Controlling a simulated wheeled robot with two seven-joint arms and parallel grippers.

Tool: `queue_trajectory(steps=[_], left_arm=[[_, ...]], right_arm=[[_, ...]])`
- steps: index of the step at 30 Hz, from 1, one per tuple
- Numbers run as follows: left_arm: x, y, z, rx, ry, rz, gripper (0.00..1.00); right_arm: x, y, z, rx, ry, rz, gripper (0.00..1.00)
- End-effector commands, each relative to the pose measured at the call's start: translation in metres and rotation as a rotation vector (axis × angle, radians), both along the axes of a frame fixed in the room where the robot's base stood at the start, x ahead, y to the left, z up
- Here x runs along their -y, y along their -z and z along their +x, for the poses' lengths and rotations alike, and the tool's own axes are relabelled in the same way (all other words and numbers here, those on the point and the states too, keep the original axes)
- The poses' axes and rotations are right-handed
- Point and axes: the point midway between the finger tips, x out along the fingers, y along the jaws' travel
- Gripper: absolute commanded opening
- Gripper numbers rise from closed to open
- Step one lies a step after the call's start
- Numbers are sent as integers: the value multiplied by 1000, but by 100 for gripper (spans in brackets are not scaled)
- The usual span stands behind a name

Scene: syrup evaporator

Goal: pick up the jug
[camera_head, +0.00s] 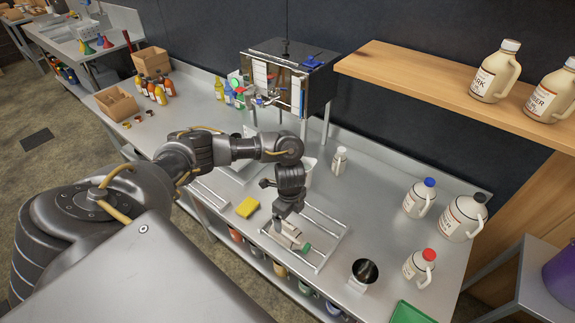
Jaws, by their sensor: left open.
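A small pale jug with a green cap (291,240) lies on its side on the wire rack (322,262) at the front of the steel counter. My left gripper (284,219) points down right over this jug with open jaws. The gripper partly covers the jug, and I cannot tell whether the fingers touch it. Other cream jugs stand upright at the right of the counter: one with a blue cap (419,199), one with a black cap (463,217) and one with a red cap (419,267). My right gripper is out of view.
A dark cup (364,272) and a small white bottle (340,161) stand near the rack. A yellow sponge (247,207) lies left of it. The evaporator (290,75) stands behind. Two jugs stand on the wooden shelf (440,83). A green tray (411,313) is at the front right.

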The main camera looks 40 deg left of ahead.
Motion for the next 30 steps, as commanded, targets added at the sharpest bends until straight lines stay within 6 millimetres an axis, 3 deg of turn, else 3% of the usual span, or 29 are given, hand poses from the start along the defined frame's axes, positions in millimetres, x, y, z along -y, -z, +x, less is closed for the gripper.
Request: queue_trajectory(steps=[1,6,14,24,30], left_arm=[[1,14,-2,-5,-3,-1,92],[0,34,-1,-2,-1,-1,92],[0,40,-1,-1,0,-1,92],[-5,84,-3,-2,-1,-1,92],[-5,90,-3,1,1,-1,92]], right_arm=[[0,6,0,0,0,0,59],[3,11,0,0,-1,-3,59],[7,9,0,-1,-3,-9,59],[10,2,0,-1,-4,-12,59],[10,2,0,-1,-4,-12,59]])
